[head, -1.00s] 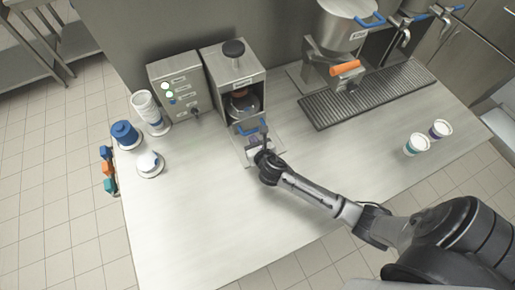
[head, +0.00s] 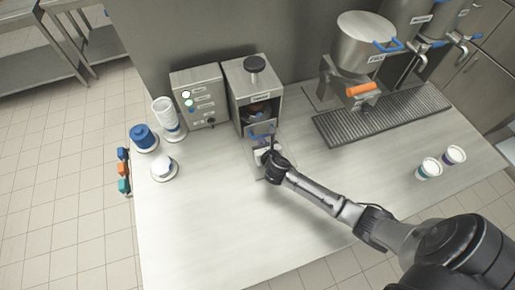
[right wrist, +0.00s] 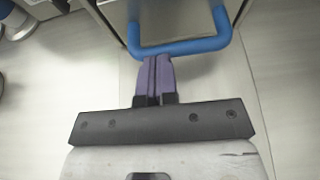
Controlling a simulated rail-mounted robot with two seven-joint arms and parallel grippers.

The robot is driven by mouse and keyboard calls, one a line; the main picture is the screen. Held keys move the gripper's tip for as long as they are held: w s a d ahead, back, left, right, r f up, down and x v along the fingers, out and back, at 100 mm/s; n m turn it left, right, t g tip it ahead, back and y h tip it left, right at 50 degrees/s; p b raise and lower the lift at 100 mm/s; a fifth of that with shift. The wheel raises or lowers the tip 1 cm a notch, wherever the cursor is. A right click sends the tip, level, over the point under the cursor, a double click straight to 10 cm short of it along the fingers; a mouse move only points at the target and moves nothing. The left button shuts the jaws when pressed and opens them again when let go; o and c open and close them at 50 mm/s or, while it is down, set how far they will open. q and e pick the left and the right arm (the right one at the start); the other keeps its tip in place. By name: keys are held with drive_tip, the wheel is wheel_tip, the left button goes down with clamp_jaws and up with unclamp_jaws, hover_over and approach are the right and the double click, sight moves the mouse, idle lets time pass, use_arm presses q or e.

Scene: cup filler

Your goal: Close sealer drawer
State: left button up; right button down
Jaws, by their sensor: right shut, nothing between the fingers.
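The sealer (head: 258,80) is a steel box with a black knob on top and an open front. Its drawer has a blue handle (head: 262,132) low at the front, which stands out from the housing. In the right wrist view the U-shaped handle (right wrist: 180,47) spans the top. My right gripper (head: 268,150) is in front of the drawer. Its purple fingers (right wrist: 154,60) are shut and empty, with their tips at the handle's front bar; they look to be touching it. The gripper partly hides the drawer front in the head view. My left gripper is out of view.
A control box (head: 198,96) stands left of the sealer. A cup stack (head: 166,115), a blue stack (head: 143,137) and white lids (head: 164,167) are further left. A drip grate (head: 385,116) and two cups (head: 429,168) are right. The front counter is clear.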

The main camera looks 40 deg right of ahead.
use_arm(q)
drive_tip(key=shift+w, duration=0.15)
use_arm(e)
drive_tip(key=shift+d, duration=0.1)
drive_tip(key=shift+s+a, duration=0.15)
drive_tip(key=shift+a, duration=0.05)
drive_tip(key=s, duration=0.1)
drive_tip(key=s+a+p, duration=0.1)
drive_tip(key=s, duration=0.1)
drive_tip(key=s+p, duration=0.1)
drive_tip(key=shift+s+a+f, duration=0.15)
drive_tip(key=shift+a, duration=0.25)
drive_tip(key=v, duration=0.7)
drive_tip(key=shift+p, duration=0.35)
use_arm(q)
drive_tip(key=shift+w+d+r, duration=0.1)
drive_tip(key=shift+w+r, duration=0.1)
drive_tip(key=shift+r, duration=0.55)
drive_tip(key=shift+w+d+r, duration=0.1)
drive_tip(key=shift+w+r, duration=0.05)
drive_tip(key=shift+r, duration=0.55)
use_arm(e)
drive_tip(key=shift+v, duration=0.95)
